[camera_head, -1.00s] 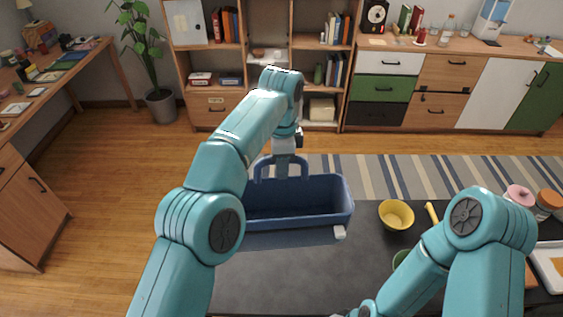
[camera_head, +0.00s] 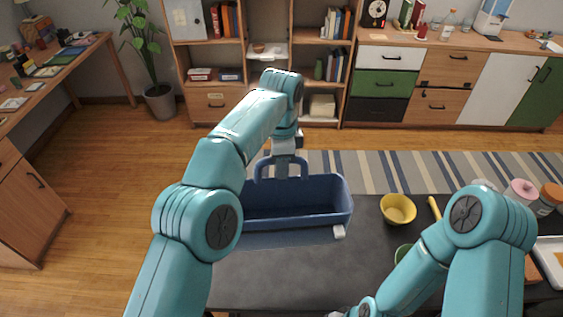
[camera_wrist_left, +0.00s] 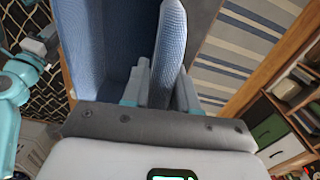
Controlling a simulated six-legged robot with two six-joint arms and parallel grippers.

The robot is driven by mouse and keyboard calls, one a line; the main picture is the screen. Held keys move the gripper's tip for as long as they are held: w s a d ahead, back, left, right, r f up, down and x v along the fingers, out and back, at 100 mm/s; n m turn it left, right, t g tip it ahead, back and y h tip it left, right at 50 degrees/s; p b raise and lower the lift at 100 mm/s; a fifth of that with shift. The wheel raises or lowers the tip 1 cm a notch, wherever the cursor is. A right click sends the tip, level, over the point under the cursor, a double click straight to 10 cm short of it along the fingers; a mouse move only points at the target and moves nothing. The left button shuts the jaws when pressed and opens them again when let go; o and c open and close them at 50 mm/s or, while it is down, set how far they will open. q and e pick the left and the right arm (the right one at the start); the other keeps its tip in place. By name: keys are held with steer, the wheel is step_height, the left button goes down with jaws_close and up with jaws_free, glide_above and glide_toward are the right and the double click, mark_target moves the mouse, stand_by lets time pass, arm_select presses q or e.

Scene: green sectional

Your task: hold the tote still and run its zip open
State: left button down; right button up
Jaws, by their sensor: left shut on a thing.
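The blue tote (camera_head: 300,222) stands on the dark table, and its dark blue inside shows from above. Its looped handle (camera_head: 263,169) rises at the far side. My left gripper (camera_head: 291,172) reaches over the tote from behind my arm and is shut on the handle. The left wrist view shows the handle (camera_wrist_left: 170,40) between the two fingers (camera_wrist_left: 165,88). A small white tab (camera_head: 339,231) sticks out at the tote's near right corner; it looks like the zip pull. My right gripper (camera_head: 340,314) barely shows at the bottom edge, apart from the tab; its fingers are hidden.
A yellow bowl (camera_head: 398,209) stands right of the tote, and a green bowl (camera_head: 402,253) is partly hidden by my right arm. Jars (camera_head: 522,191) and a white tray (camera_head: 550,257) are at the right. The table front (camera_head: 270,280) is clear.

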arm_select(q)
steer(key=b, duration=0.5)
glide_above(281, 207)
steer(key=shift+w+f, duration=0.2)
steer(key=shift+f, duration=3.85)
steer(key=shift+f+b, duration=1.5)
steer(key=shift+f, duration=1.1)
